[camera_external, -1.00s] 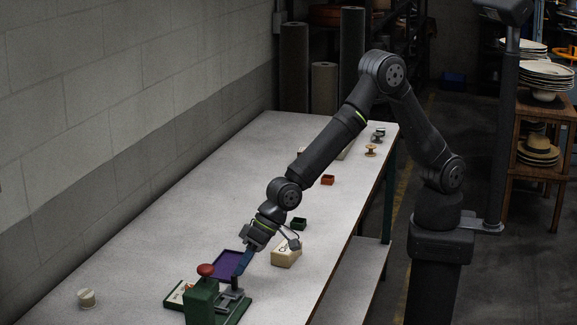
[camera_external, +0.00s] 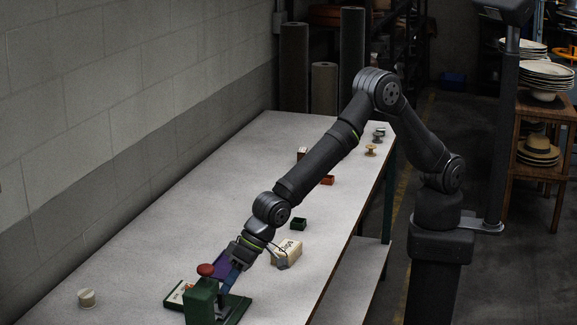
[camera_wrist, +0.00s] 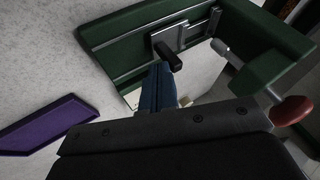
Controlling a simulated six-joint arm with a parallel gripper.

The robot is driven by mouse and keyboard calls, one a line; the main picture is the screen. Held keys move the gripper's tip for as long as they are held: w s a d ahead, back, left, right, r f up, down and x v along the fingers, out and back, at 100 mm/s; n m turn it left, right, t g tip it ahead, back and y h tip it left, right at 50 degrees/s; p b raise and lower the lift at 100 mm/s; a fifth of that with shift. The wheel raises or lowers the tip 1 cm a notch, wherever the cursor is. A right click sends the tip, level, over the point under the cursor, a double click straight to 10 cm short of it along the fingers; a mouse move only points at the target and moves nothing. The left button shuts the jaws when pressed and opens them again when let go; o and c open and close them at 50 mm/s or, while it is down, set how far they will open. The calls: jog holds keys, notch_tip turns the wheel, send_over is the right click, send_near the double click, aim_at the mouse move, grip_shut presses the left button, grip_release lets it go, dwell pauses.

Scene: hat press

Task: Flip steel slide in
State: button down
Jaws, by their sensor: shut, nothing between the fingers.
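The green press (camera_external: 201,301) with a red knob (camera_external: 206,270) stands at the near end of the table. In the wrist view its green frame (camera_wrist: 130,28) spans the top, and the red knob shows at right (camera_wrist: 292,110). The steel slide (camera_wrist: 188,36) is a bright plate on the frame's rail, with a black handle (camera_wrist: 168,56) projecting from it. My gripper (camera_external: 228,284) is low beside the press. Its blue fingers (camera_wrist: 155,88) are shut and empty, their tips close to the black handle. I cannot tell whether they touch it. In the external view my gripper mostly hides the slide.
A purple tray (camera_wrist: 45,126) lies left of the press. A cream box (camera_external: 289,249) and a small dark green box (camera_external: 298,224) lie near my wrist. A pale spool (camera_external: 86,298) stands far left.

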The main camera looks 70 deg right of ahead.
jog(key=shift+a, duration=0.25)
jog(key=d, duration=0.4)
jog(key=shift+d, duration=0.1)
jog(key=v, duration=1)
jog(key=x, duration=0.9)
jog(key=shift+w+f, duration=0.2)
jog(key=shift+f, duration=0.15)
jog(key=a, duration=0.2)
jog(key=shift+a+f, duration=0.1)
jog(key=shift+a, duration=0.75)
